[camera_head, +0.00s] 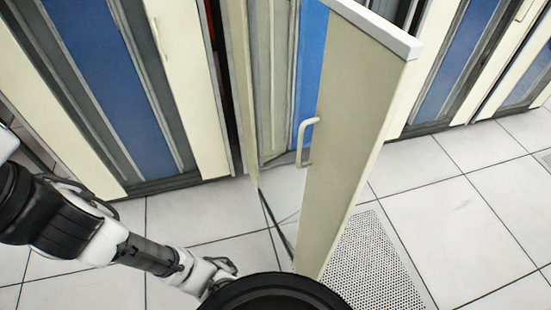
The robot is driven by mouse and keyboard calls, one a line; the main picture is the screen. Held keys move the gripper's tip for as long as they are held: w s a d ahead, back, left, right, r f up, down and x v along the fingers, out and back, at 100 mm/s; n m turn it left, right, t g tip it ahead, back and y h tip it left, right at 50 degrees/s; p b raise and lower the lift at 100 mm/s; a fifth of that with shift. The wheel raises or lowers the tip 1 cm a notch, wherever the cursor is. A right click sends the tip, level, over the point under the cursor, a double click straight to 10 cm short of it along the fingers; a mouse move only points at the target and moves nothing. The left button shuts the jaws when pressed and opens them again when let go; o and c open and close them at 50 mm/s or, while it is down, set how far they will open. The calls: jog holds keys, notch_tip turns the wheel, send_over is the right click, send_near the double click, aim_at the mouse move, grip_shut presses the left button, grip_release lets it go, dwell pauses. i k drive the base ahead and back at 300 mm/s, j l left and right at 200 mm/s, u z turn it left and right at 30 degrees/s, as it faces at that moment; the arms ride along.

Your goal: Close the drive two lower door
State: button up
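The lower door (352,125) is a tall beige panel with a pale top edge. It stands open, swung out from the cabinet row into the room. A pale loop handle (309,142) is on its left-facing side. The open cabinet (270,80) behind it shows beige and blue inner panels. My gripper (222,268) is low in the picture, left of the door's lower end and apart from the handle. My round black base part hides some of it, and its fingers are too small and covered to read.
Closed cabinets with blue and grey panels stand to the left (100,80) and right (460,65). A perforated floor tile (372,265) lies right of the door. White tiled floor (450,220) is clear at the right. A dark gap or cable shows on the floor left of the door.

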aim_at(370, 64)
jog(key=k+j, duration=0.1)
jog(key=j, duration=1)
jog(key=k+j, duration=0.15)
jog(key=j, duration=0.35)
jog(key=z, duration=0.45)
jog(key=j+z, duration=0.1)
jog(key=z, duration=0.85)
jog(key=k+j+z, duration=0.1)
jog(key=z, duration=0.35)
